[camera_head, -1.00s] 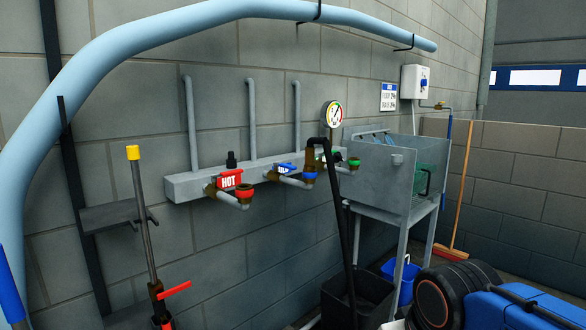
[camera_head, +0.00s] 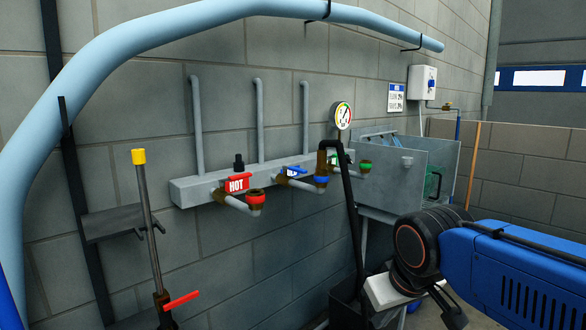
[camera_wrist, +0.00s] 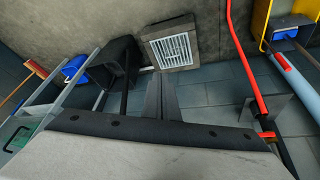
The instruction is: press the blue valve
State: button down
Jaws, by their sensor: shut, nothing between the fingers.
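The blue valve (camera_head: 295,171) is a small blue lever with white lettering on the grey wall manifold (camera_head: 205,188). It sits between the red HOT valve (camera_head: 238,183) and a green-ringed outlet (camera_head: 365,164). A blue-ringed outlet (camera_head: 321,181) is just right of the blue valve. My gripper shows in the wrist view as dark fingers (camera_wrist: 162,100), together and empty, pointing down over the floor. In the head view my arm is at the lower right, below and well apart from the blue valve. The valve is not visible in the wrist view.
A dark upright pole (camera_head: 352,215) stands between the blue valve and my arm. A grey sink (camera_head: 400,180) is right of the manifold. A yellow-topped pole (camera_head: 148,220) stands at left. The wrist view shows a floor grate (camera_wrist: 175,46) and a blue bucket (camera_wrist: 75,68).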

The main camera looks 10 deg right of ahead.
aim_at(293, 167)
jog(key=w+a+r+n, duration=0.1)
jog(key=w+a+r, duration=0.3)
jog(key=w+r, duration=0.5)
jog(key=w+a+r+n+t+h, duration=0.1)
jog(key=w+a+r, duration=0.4)
jog(key=w+r, duration=0.5)
jog(key=w+a+r+n+t+h, duration=0.1)
jog(key=w+a+r, duration=0.4)
jog(key=w+r, duration=0.4)
jog(key=w, duration=0.6)
jog(key=shift+a+r+n, duration=0.15)
jog(key=shift+r+n, duration=0.2)
jog(key=shift+n, duration=0.05)
jog(key=shift+w, duration=0.1)
jog(key=shift+f, duration=0.1)
jog(key=shift+w+d+f, duration=0.95)
jog(key=shift+w+f, duration=0.3)
jog(key=shift+f, duration=0.05)
jog(key=shift+w+d+f, duration=1)
jog(key=shift+w+f, duration=0.3)
jog(key=shift+w+d+f, duration=0.95)
jog(key=shift+w+f, duration=0.3)
jog(key=shift+f, duration=0.05)
